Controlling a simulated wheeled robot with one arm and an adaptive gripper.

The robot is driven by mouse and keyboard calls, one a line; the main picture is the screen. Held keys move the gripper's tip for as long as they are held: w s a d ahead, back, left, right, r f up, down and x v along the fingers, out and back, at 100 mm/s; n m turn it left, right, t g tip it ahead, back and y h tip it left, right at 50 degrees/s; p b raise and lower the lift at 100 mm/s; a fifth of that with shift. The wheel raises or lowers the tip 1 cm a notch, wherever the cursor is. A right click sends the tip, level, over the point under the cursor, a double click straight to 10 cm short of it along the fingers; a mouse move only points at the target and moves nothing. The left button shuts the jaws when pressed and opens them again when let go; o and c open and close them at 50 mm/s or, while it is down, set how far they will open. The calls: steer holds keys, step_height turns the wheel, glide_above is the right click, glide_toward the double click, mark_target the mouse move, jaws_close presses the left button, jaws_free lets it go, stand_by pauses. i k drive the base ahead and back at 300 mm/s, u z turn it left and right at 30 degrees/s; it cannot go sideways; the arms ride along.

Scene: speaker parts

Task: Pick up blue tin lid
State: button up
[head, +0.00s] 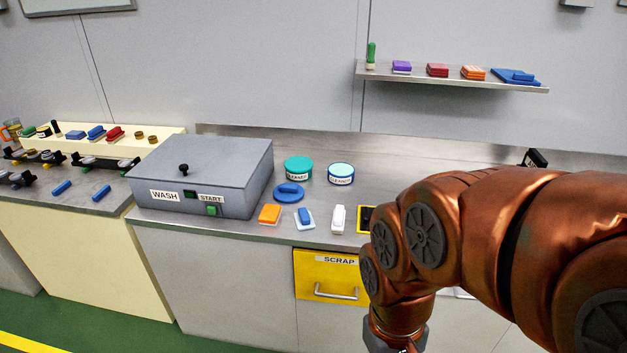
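The blue tin lid (289,192), a round disc with a raised grip on top, lies on the steel counter in front of two cleaner tins. The blue-rimmed tin (341,175) stands behind it to the right, with a pale top and no blue lid on it. The teal tin (298,169) stands just behind the lid. My copper-coloured arm fills the right side. Only the dark upper part of my gripper (396,341) shows at the bottom edge, below the counter top and well away from the lid. Its fingers are out of frame.
A grey wash box (205,175) stands left of the lid. An orange block (269,214), a blue-and-white piece (305,217) and a white bottle-like piece (338,218) lie near the counter's front edge. A yellow scrap drawer (322,278) is below. A wall shelf (450,80) holds several small items.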

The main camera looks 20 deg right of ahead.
mark_target(287, 192)
steer(key=z, duration=0.05)
steer(key=i, duration=0.65)
steer(key=u, duration=0.6)
steer(key=i, duration=0.55)
steer(key=u, duration=0.45)
